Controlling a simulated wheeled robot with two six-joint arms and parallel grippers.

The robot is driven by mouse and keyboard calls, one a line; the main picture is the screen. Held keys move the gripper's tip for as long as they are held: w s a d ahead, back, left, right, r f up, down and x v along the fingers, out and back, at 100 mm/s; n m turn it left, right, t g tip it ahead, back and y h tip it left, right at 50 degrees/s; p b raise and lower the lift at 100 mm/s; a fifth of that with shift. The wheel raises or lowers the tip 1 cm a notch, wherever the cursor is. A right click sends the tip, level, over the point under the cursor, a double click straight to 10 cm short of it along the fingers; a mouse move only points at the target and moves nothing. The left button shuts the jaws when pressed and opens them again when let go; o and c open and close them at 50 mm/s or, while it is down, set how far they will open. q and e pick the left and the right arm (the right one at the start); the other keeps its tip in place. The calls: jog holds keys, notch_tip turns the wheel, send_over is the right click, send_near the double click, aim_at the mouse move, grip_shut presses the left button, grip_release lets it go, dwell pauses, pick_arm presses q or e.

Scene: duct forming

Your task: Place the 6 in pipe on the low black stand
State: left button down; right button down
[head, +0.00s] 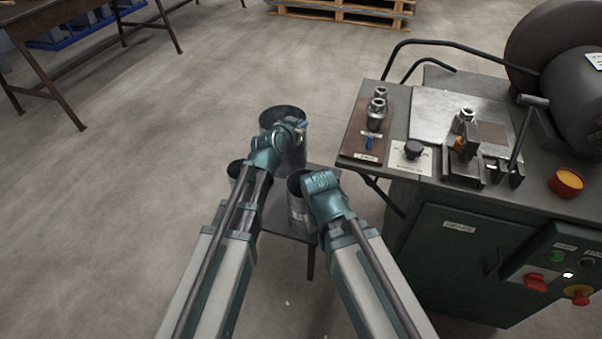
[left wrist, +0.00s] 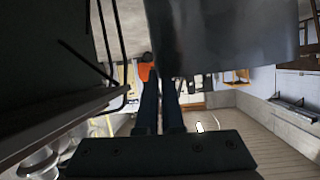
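The widest grey pipe (head: 288,152), which I take as the 6 in pipe, is upright at the back of the low black stand (head: 290,235). I cannot tell whether its base touches the stand. My left gripper (head: 301,126) is at its upper rim. In the left wrist view the pipe wall (left wrist: 225,38) fills the top, and the fingers (left wrist: 160,76) are close together on its edge. A smaller pipe (head: 298,212) stands at the stand's front right, with my right gripper (head: 304,184) beside its top. The right fingers are hidden.
Another smaller pipe (head: 235,170) is at the stand's left, partly behind my left arm. A green machine cabinet (head: 450,245) with a wooden board (head: 366,135) and fittings on top stands close on the right. The floor (head: 110,220) at left is clear.

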aim_at(300, 163)
pick_arm(q)
notch_tip(300, 163, down, 12)
jog(key=b, duration=1)
jog(key=shift+r, duration=0.1)
notch_tip(300, 163, down, 4)
jog(key=b, duration=0.4)
jog(key=shift+f+b, duration=0.2)
jog(key=shift+b, duration=0.2)
jog(key=shift+r, duration=0.15)
jog(key=c, duration=1.1)
grip_release()
jog(key=shift+o, duration=0.2)
